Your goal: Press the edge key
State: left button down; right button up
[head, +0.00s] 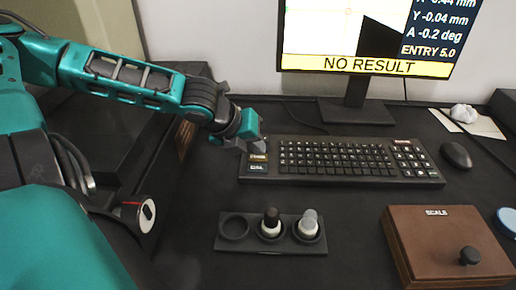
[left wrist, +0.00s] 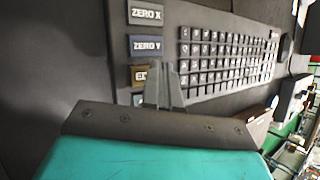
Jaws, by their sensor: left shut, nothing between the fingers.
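The edge key (left wrist: 139,76) is a tan key on the left end of the black keyboard (head: 335,180); only the letters "ED" show in the left wrist view, and my fingers hide the rest. In the head view the tan key (head: 258,157) shows just below my fingertips. Above it in the wrist view are the ZERO X key (left wrist: 145,12) and the ZERO Y key (left wrist: 146,46). My left gripper (head: 252,143) is shut and empty over this key column; its fingers also show in the wrist view (left wrist: 165,78). I cannot tell whether they touch a key. My right gripper is out of view.
A monitor (head: 355,112) behind the keyboard reads "NO RESULT". In front are a dark holder (head: 233,245) with two small upright pieces and a brown box (head: 425,245) marked SCALE. A mouse (head: 456,155) lies to the right. The desk between keyboard and holder is clear.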

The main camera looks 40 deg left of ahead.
aim_at(256, 157)
pick_arm(q)
jog(key=shift+f+b, duration=0.3)
jog(key=shift+f, duration=0.05)
dwell(0.6)
jog(key=shift+r, duration=0.1)
jog(key=shift+r+p, duration=0.7)
jog(key=shift+p, duration=0.1)
notch_tip(256, 157, up, 5)
jog(key=p, duration=0.5)
